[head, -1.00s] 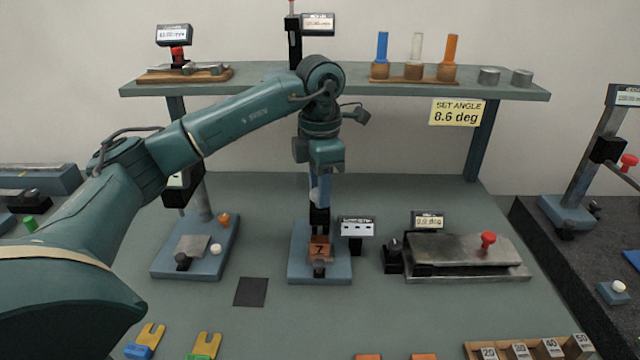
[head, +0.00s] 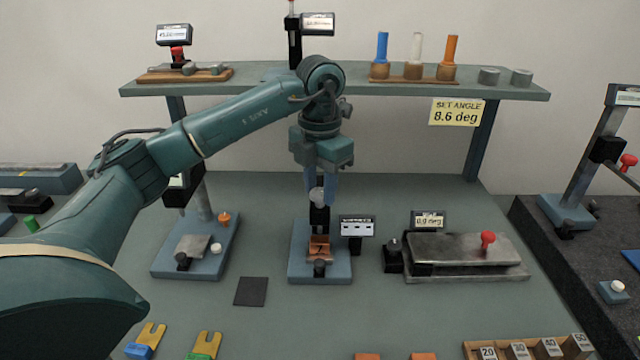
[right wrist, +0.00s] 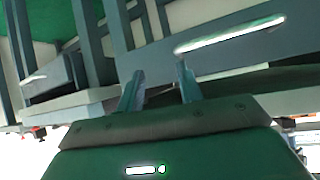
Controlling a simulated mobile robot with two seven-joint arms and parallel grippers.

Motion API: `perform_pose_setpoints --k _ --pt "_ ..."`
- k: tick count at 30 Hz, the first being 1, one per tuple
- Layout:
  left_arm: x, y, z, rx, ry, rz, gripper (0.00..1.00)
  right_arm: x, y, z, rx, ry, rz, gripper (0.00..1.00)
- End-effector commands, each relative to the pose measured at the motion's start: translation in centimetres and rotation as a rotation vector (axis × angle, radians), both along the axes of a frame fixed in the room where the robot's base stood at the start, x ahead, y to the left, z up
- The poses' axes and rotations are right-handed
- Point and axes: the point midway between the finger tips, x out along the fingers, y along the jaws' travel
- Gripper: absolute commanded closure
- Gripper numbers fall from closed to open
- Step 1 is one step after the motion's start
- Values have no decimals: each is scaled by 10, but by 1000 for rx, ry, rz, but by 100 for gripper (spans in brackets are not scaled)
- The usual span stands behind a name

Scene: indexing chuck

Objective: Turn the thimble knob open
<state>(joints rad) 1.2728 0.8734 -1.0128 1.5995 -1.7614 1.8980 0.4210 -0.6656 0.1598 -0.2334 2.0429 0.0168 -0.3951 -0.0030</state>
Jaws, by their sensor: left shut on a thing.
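In the head view, a small blue-based fixture (head: 320,274) stands in the middle of the bench. A dark upright (head: 320,217) rises from it behind a copper-coloured block (head: 319,246). A pale grey knob (head: 317,196), which looks like the thimble knob, sits at the top of the upright. My left gripper (head: 319,200) points straight down with its blue fingers shut on this knob; the fingers partly hide it. My right gripper (right wrist: 160,68) shows only in the right wrist view, fingers apart and nothing between them.
A small display (head: 357,227) stands close right of the fixture, with a metal plate unit (head: 465,250) beyond it. A blue-based stand (head: 195,255) is at left. The shelf (head: 350,86) runs behind my left arm. Bench around the dark square (head: 251,291) is free.

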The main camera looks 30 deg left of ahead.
Motion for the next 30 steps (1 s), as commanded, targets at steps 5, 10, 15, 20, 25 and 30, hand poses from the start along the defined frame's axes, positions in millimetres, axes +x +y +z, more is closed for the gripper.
perform_pose_setpoints --k 5,10,15,20,25,30 --pt "1 1 1 -1 -3 4 89 0 0 0 0 0 0 64" --pt "1 0 1 -1 -3 3 60 0 0 0 0 -1 0 64" --pt "0 0 1 0 -2 2 46 1 0 0 1 -2 0 64" --pt "0 0 0 0 -1 1 44 1 1 0 2 -2 0 64" --pt "1 0 4 -1 -3 0 44 1 1 0 2 -2 0 64" --pt "1 0 28 -3 -7 0 44 1 2 -3 4 -3 2 64"
